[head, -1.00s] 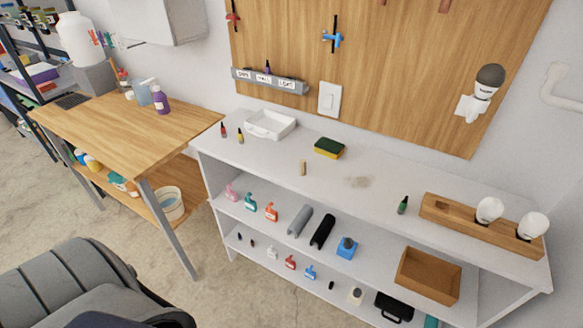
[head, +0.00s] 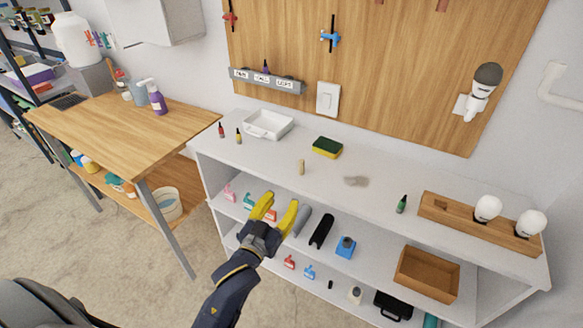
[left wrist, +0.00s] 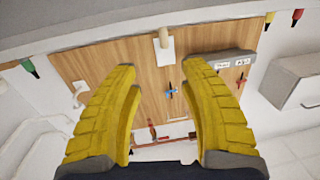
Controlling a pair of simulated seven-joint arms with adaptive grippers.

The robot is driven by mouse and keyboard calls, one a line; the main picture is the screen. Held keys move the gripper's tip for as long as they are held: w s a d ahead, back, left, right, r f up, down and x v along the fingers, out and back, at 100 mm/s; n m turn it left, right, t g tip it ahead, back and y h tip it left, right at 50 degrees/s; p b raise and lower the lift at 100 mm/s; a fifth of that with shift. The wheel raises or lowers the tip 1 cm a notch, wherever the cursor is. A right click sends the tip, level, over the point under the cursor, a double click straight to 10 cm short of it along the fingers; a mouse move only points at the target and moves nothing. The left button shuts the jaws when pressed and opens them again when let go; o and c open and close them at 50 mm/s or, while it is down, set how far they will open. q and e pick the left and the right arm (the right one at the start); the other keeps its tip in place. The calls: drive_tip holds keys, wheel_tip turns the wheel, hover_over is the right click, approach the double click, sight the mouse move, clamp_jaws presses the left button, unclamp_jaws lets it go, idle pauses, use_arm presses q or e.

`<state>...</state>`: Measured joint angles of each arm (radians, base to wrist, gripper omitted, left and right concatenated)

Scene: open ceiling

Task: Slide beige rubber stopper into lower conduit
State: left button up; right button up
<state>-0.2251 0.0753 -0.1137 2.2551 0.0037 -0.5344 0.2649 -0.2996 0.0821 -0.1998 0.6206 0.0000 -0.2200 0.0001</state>
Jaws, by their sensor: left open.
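The beige stopper (head: 301,167) stands upright on the white counter top, left of the grey smudge. In the left wrist view the stopper (left wrist: 166,38) shows beyond my fingertips, in front of the white switch plate. My left gripper (head: 280,203) is in front of the shelf unit, nearer than the stopper and apart from it. Its yellow fingers (left wrist: 160,68) are spread and empty. A grey tube (head: 302,220) and a black tube (head: 321,231) lie on the middle shelf. A white pipe (head: 556,92) is on the right wall. I cannot tell which is the lower conduit. My right gripper is out of view.
A yellow-green sponge (head: 327,147) and white tray (head: 268,125) lie behind the stopper. A green bottle (head: 402,204) and wooden bulb holder (head: 440,211) are to the right. Small bottles (head: 238,136) stand left. The counter around the stopper is clear.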

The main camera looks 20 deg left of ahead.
sight(300, 165)
use_arm(q)
drive_tip(key=shift+n, duration=0.3)
drive_tip(key=w, duration=1.1)
drive_tip(key=w+r, duration=0.1)
drive_tip(key=w, duration=0.5)
drive_tip(key=shift+d+r, duration=0.1)
drive_tip(key=shift+d, duration=0.1)
drive_tip(key=shift+c, duration=0.2)
drive_tip(key=shift+s, duration=0.1)
clamp_jaws()
